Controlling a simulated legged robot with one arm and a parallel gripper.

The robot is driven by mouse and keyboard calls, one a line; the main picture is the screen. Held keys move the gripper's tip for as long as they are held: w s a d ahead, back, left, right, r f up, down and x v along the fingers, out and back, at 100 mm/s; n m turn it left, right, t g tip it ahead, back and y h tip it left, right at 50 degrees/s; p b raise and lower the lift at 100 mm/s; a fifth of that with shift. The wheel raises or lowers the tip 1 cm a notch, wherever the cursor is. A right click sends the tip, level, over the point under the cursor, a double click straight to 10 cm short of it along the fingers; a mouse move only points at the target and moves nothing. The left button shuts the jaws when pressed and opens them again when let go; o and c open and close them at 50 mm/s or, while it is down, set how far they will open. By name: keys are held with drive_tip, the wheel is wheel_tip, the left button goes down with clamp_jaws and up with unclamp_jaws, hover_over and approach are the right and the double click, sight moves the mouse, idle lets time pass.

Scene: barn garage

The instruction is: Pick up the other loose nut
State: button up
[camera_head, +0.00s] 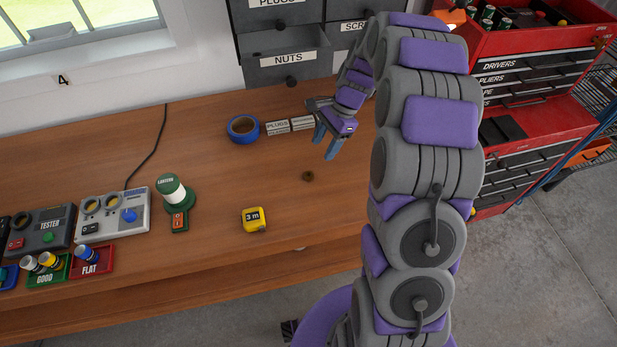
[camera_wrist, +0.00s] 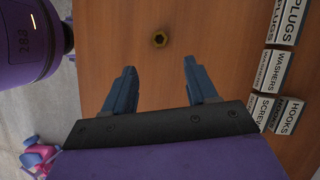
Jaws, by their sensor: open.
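A small brownish nut (camera_head: 308,176) lies flat on the wooden workbench (camera_head: 240,180), near the middle. It also shows in the wrist view as a brass-coloured nut (camera_wrist: 159,39) with a dark hole, beyond my fingertips and between their lines. My gripper (camera_head: 328,142) is above the bench, up and right of the nut in the head view, and apart from it. In the wrist view its two blue fingers (camera_wrist: 158,72) are spread wide with nothing between them. A drawer labelled NUTS (camera_head: 288,66) is at the back of the bench.
Labelled boxes (camera_head: 290,125) and a blue tape roll (camera_head: 243,129) stand behind the nut. A yellow tape measure (camera_head: 254,220) and green lantern (camera_head: 175,192) are to its left. A red tool chest (camera_head: 530,90) stands at right. The bench around the nut is clear.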

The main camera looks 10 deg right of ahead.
sight(311, 173)
drive_tip(key=b+x, duration=0.2)
drive_tip(key=x, duration=0.8)
drive_tip(key=shift+d+f, duration=0.1)
drive_tip(key=shift+f, duration=0.05)
clamp_jaws()
idle(0.4)
